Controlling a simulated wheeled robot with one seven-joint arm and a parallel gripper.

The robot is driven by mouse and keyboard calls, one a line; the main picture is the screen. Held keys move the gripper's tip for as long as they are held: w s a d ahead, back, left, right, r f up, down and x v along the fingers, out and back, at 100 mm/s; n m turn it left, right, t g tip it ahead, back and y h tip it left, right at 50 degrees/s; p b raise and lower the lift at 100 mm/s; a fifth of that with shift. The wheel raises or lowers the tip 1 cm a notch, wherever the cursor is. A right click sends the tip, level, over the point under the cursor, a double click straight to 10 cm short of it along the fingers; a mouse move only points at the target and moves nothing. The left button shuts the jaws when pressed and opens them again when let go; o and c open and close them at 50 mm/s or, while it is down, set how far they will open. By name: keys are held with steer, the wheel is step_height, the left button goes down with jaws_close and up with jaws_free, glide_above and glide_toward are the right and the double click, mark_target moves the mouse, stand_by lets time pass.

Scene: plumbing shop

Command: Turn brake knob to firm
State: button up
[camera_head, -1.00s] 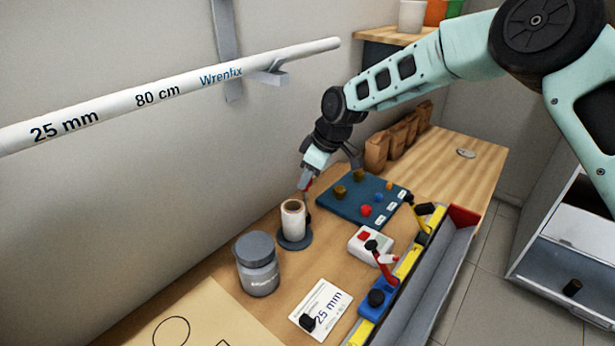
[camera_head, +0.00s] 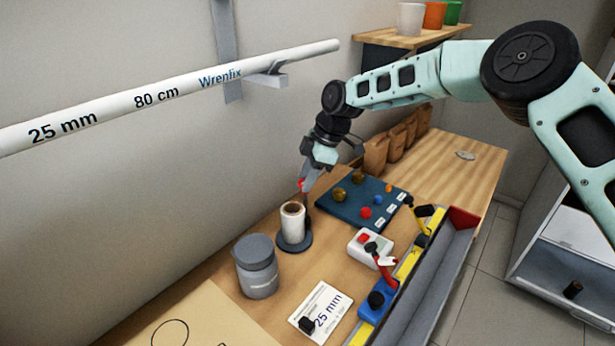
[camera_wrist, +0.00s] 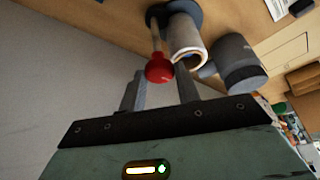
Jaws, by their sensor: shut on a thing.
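A red ball-shaped knob (camera_wrist: 160,69) tops a slim post beside the white roll (camera_wrist: 185,42) in the wrist view. In the head view the red knob (camera_head: 302,184) is a small patch at my gripper's tip. My gripper (camera_head: 305,186) points down there, and its two fingers (camera_wrist: 160,88) stand on either side of the knob in the wrist view, shut on it. The roll (camera_head: 292,219) stands upright on a dark round base (camera_head: 295,243), with the post at its side. No firm marking on the knob is readable.
A grey lidded jar (camera_head: 257,267) stands in front of the roll. A blue board (camera_head: 350,205) with coloured knobs lies to the right. A white pipe (camera_head: 170,93) runs along the wall.

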stand_by(0.3)
steer(key=o, duration=1)
steer(key=shift+c, duration=0.2)
steer(key=shift+r, duration=0.15)
steer(key=b+v, duration=0.3)
steer(key=v, duration=1.4)
steer(key=shift+w+r, duration=0.1)
